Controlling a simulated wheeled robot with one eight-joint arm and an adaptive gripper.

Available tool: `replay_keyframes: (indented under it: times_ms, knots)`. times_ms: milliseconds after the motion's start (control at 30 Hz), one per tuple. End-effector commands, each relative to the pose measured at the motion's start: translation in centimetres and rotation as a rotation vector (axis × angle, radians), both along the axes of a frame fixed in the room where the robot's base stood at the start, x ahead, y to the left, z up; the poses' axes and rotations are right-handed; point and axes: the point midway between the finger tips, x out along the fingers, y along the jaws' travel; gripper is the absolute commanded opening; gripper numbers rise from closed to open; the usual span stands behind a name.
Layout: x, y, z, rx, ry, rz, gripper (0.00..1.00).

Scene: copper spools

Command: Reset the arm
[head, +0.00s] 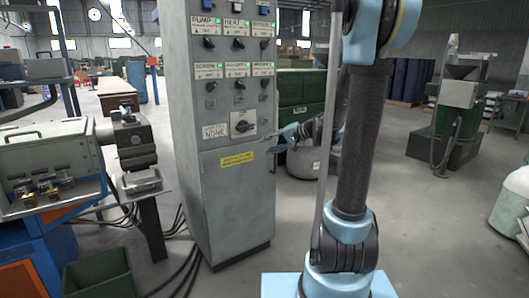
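My arm rises on the right side of the head view, with a dark upright link and light blue joints. My gripper (264,141) shows small at mid-height, pointing left in front of the grey control cabinet (222,190). Its two fingers look spread apart with nothing between them. I cannot tell how far it is from the cabinet front. The arm's upright link hides part of the view behind it.
A grey machine (50,150) and a dark green bin (98,274) stand at left. Black cables (180,275) lie on the floor. A light round container (303,165) stands behind my arm.

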Motion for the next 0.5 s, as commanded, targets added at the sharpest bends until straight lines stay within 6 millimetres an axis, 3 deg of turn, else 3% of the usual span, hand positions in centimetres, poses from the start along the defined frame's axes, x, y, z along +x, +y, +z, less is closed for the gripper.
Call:
replay_keyframes:
  times_ms: [500]
  knots:
    - [-13.2, -3.5, -3.9, -0.391, 0.062, 0.085, 0.38]
